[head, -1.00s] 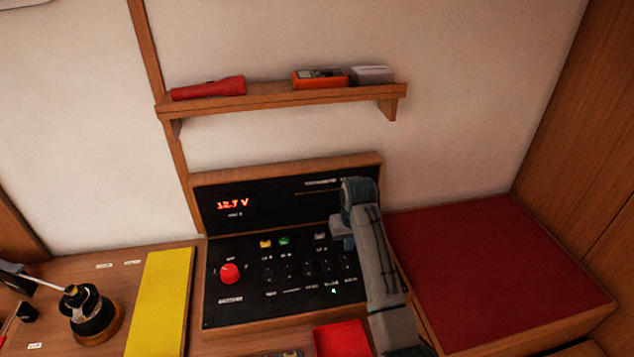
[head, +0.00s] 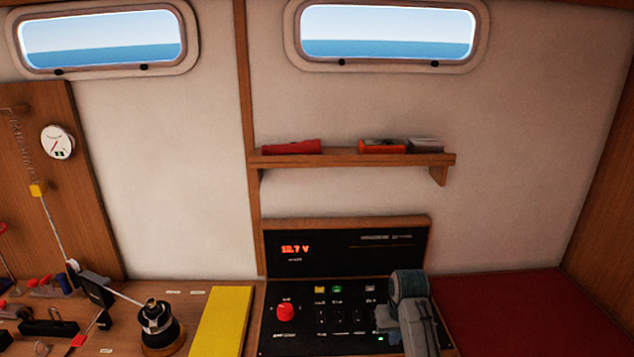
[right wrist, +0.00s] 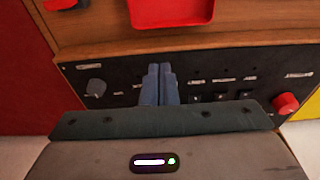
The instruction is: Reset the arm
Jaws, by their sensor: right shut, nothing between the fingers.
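My right gripper (head: 388,314) is over the right part of the black switch panel (head: 300,345) in the head view, and its arm hides part of that panel. In the right wrist view its two blue-grey fingers (right wrist: 160,72) are together with nothing between them. They are in front of the panel, which has a red knob (right wrist: 286,104) and a grey knob (right wrist: 95,87). I cannot tell whether the fingertips touch the panel. My left gripper is not in view.
A winch (head: 157,325) with a line stands left of a yellow pad (head: 222,322). A shelf (head: 350,160) holds a red torch (head: 291,147) and boxes. A red cushion (head: 530,315) lies right. A red tray (right wrist: 172,12) shows in the wrist view.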

